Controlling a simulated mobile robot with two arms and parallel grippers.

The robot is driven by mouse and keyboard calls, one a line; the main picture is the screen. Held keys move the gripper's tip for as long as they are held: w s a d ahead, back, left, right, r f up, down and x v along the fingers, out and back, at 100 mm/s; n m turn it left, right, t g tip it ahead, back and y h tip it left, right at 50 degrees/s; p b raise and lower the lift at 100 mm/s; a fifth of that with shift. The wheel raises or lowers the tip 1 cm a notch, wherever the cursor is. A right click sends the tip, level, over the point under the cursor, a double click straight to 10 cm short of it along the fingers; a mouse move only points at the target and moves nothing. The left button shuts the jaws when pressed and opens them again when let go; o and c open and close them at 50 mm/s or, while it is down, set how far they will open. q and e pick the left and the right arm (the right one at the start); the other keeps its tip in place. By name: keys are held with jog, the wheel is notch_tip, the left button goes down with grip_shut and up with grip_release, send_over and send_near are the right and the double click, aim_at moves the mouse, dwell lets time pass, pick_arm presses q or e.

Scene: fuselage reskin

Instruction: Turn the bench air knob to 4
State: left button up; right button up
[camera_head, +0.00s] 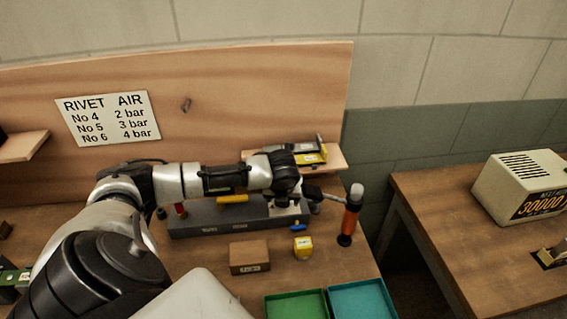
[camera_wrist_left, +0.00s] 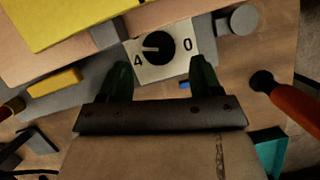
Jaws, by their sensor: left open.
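The air knob (camera_wrist_left: 158,46) is a round black dial on a white plate (camera_wrist_left: 150,71) in the left wrist view. The plate is marked 4 at the left and 0 at the right. A pale pointer mark on the knob faces left, toward the 4 side. My left gripper (camera_wrist_left: 161,72) is open, its two dark fingers apart on either side of the knob, with no visible contact. In the head view my left gripper (camera_head: 287,192) is over the right part of the grey block (camera_head: 210,219) on the bench; the knob is hidden there. My right gripper is out of view.
An orange-bodied tool (camera_head: 351,218) stands right of the block. A brown box (camera_head: 249,256), a yellow cube (camera_head: 303,247), a green tray (camera_head: 295,304) and a teal tray (camera_head: 362,301) lie in front. A RIVET AIR sign (camera_head: 108,117) hangs on the back board.

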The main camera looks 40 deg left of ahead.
pick_arm(q)
jog(key=shift+w+a+f, duration=0.4)
jog(key=shift+w+f, duration=0.05)
jog(key=shift+f, duration=0.25)
jog(key=shift+w+a+f, duration=0.35)
jog(key=shift+w+f, duration=0.1)
jog(key=shift+f, duration=0.2)
jog(key=c, duration=0.9)
jog(key=n+p, duration=0.2)
jog(key=p, duration=0.1)
jog(key=shift+r+g+y, duration=0.25)
jog(key=shift+g+y, duration=0.05)
jog(key=shift+y, duration=0.1)
jog(key=shift+f+n+g+y+p, duration=0.1)
jog(key=shift+n+g+y+p, duration=0.25)
jog(key=shift+n+p, duration=0.9)
jog(key=shift+f+n+g+p, duration=0.1)
jog(key=shift+n+g+p, duration=0.15)
jog(key=shift+n+p, duration=0.3)
